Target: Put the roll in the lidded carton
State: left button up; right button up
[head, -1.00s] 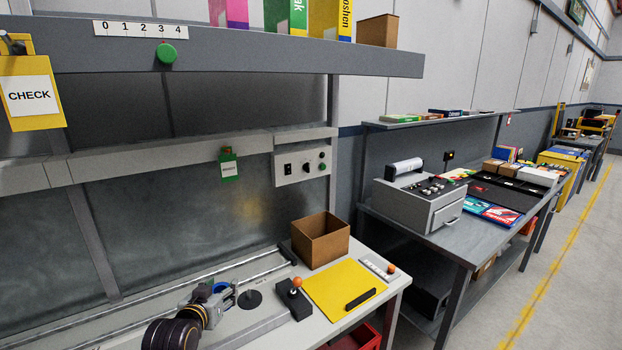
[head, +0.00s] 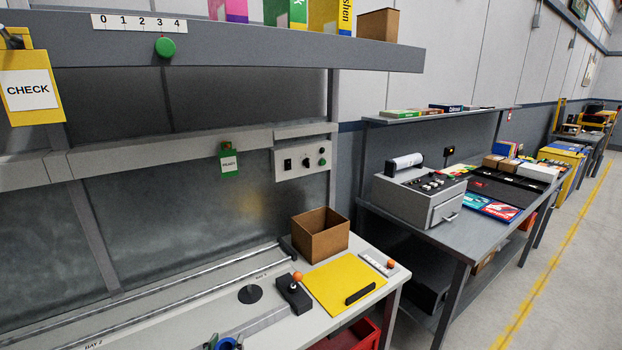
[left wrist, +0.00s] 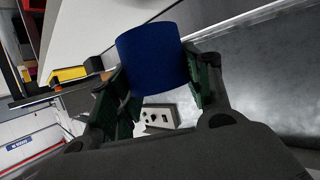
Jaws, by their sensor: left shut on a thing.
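The roll (left wrist: 152,55) is a dark blue cylinder in the left wrist view. My left gripper (left wrist: 158,82) is shut on it, with green-padded fingers on both sides. In the head view only a small part of my left gripper (head: 228,343) shows at the bottom edge, with a bit of blue at it. An open-topped brown carton (head: 322,241) stands on the near bench, up and to the right of the gripper and apart from it. I see no lid on it. My right gripper is not in view.
An orange-knobbed lever (head: 294,291) stands between gripper and carton. Rails (head: 190,293) run along the bench. A shelf (head: 240,48) overhangs it, with another brown box (head: 378,27) on top.

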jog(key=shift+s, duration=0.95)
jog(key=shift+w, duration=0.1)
